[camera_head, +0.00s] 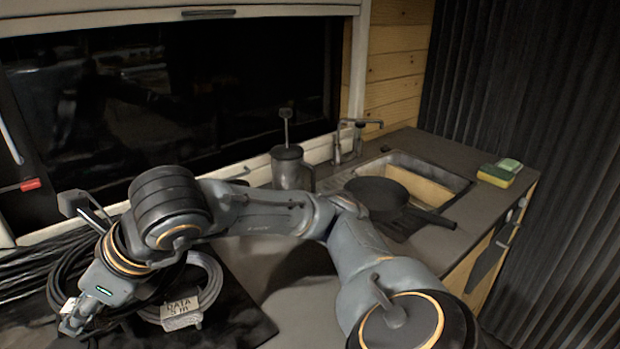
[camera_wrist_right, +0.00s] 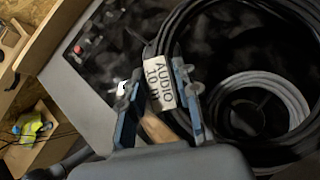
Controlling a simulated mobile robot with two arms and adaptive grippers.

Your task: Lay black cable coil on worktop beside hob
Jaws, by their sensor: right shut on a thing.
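The black cable coil (camera_head: 53,285) is at the left of the head view, with a white tag reading "AUDIO 10m" (camera_wrist_right: 160,82) in the right wrist view. My right gripper (camera_head: 74,322) is shut on this black coil (camera_wrist_right: 172,38), with the tag between its fingers (camera_wrist_right: 158,95). The arm hides part of the coil in the head view. The worktop (camera_head: 440,155) runs along the back right. A dark pan (camera_head: 376,194) stands on it beside the sink, over a dark patch; I cannot tell whether that is the hob. My left gripper is not in view.
A grey cable coil (camera_head: 212,275) tagged "DATA 5m" (camera_head: 182,308) lies on a dark surface (camera_head: 240,318) close to the gripper.

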